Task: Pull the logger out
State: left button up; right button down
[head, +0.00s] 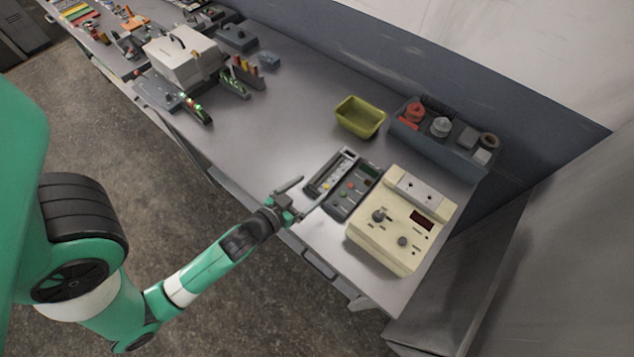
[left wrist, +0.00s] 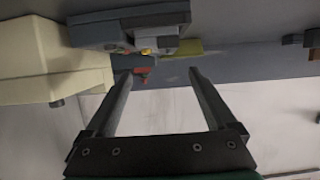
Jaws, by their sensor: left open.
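My left gripper (head: 308,193) is open and empty at the bench's front edge, just left of a dark tray (head: 347,208). Which thing is the logger, I cannot tell. In the left wrist view the two fingers (left wrist: 156,80) are spread with nothing between them. The tray (left wrist: 98,33) and cream instrument (left wrist: 60,70) show beyond them, with the scene appearing upside down. My right gripper is not in view.
A yellow-green bin (head: 360,118) stands behind the tray. A grey-blue crate (head: 425,146) with red, white and dark items stands by the wall. A white case (head: 184,62) and small parts fill the bench's far left. The middle bench top (head: 275,130) is clear.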

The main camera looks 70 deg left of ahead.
aim_at(331, 174)
pick_arm(q)
jog(key=b+x, duration=0.1)
jog(key=x, duration=1)
jog(key=shift+r, duration=0.1)
jog(key=shift+c, duration=0.2)
grip_shut()
jog(key=shift+c, duration=1.9)
grip_release()
jog(key=shift+r, duration=0.1)
jog(key=c, duration=1)
jog(key=shift+r+p, duration=0.6)
jog(key=shift+r, duration=0.05)
jog(key=shift+r+p, duration=1.1)
jog(key=shift+r, duration=0.05)
